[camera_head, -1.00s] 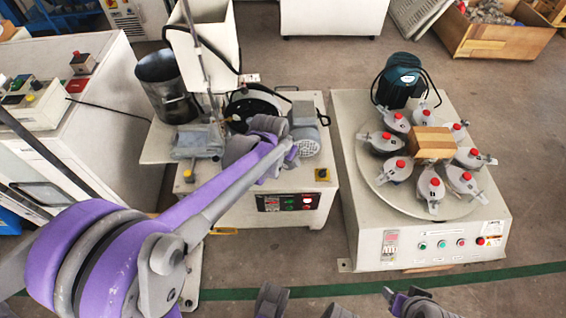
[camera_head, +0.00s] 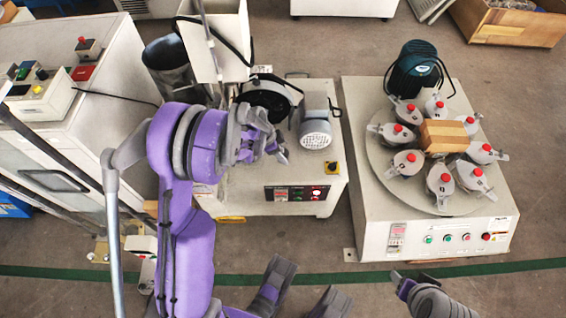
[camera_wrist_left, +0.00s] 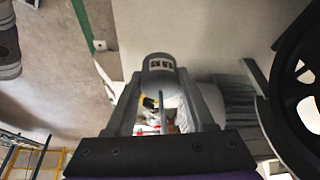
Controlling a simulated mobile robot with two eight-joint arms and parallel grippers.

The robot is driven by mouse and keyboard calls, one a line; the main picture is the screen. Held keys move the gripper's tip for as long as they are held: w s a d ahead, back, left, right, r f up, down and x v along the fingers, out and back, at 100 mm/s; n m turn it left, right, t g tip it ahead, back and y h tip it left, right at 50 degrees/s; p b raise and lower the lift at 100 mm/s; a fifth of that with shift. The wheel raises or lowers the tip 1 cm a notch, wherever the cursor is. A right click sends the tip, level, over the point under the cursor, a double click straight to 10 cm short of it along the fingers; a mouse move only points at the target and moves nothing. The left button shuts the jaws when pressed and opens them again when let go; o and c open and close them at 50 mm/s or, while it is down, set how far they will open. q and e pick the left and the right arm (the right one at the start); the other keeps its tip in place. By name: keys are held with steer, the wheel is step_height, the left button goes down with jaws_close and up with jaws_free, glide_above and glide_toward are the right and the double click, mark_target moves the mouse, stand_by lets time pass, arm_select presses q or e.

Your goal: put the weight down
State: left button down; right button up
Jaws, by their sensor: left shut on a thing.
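My left gripper (camera_head: 274,150) is over the left machine, just in front of its black ring and left of the grey motor. In the left wrist view its two fingers (camera_wrist_left: 160,98) are shut around a grey rounded piece with a marked band, which I take to be the weight (camera_wrist_left: 160,66). The weight cannot be made out in the head view, where the gripper hides it. Whether it touches anything below is not clear.
The left machine (camera_head: 300,178) has a black ring (camera_head: 268,98), a grey motor (camera_head: 316,128) and a metal bucket (camera_head: 170,68). To the right, a turntable machine (camera_head: 352,195) carries several red-topped clamps around a wooden block (camera_head: 443,136). Open floor lies between the machines and in front.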

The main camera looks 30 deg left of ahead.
mark_target(282, 167)
arm_select(q)
steer(key=shift+f+b, duration=0.65)
steer(key=shift+f, duration=2.15)
steer(key=shift+f, duration=0.1)
steer(key=shift+c, duration=1.3)
jaws_free()
